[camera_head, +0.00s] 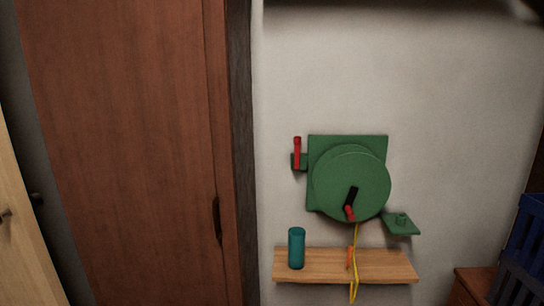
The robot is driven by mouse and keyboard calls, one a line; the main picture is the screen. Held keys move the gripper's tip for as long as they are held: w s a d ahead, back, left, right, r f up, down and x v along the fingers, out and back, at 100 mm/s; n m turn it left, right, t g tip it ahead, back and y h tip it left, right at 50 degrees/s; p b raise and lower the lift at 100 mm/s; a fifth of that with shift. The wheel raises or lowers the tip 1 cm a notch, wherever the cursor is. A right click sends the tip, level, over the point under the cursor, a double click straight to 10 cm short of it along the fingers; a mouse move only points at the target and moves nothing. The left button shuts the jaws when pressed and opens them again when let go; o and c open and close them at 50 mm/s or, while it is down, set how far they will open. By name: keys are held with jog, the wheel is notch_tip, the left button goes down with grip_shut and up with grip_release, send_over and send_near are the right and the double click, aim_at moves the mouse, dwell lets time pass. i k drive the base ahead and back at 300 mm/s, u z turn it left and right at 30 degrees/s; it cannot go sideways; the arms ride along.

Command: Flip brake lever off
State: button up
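The brake lever (297,153) is a small red handle on a green bracket at the left of a green wall-mounted winch (350,185). It points straight up. The winch has a round drum cover and a black crank (351,197) with a red grip that hangs down toward its lower middle. A yellow cord runs down below the drum. My gripper is not in view.
A wooden shelf (385,265) below the winch holds a teal cylinder (296,248). A small green plate (401,223) juts out at the winch's lower right. A brown wooden door (130,150) fills the left. A blue crate (522,255) stands at the right edge.

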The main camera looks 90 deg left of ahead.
aim_at(297, 139)
jog(key=u, duration=2.7)
jog(key=k, duration=0.65)
jog(key=z, duration=0.45)
jog(key=i, duration=1.7)
jog(key=u, duration=0.5)
